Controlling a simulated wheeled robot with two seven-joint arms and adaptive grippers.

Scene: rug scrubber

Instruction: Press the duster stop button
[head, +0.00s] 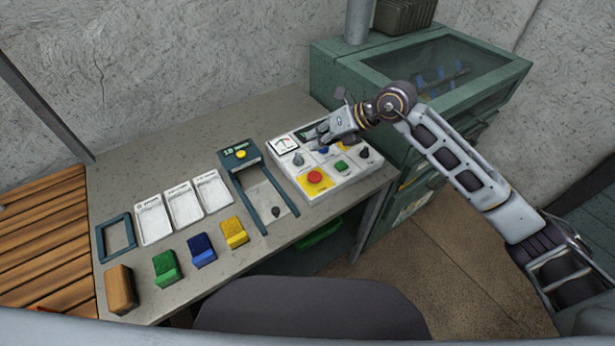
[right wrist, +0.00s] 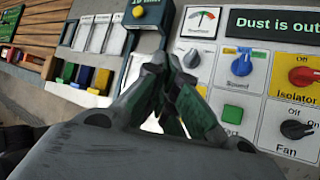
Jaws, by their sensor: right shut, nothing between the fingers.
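The control panel (head: 332,187) stands at the right end of the table. A round red button on a yellow plate (head: 315,177) sits at its front left; its label is too small to read. A square green button (head: 341,166) is to the right of it and also shows in the right wrist view (right wrist: 232,113). My right gripper (head: 318,138) is shut and empty over the back of the panel, apart from the red button. In the right wrist view the fingers (right wrist: 187,72) cover the red button's area. My left gripper is not in view.
The panel also has a gauge (right wrist: 202,22), a "Dust is out" display (right wrist: 277,24), a Sound knob (right wrist: 241,63), an Isolator knob (right wrist: 304,77) and a Fan knob (right wrist: 296,129). A timer frame (head: 240,156), trays and coloured blocks lie left. A green cabinet (head: 345,75) stands behind right.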

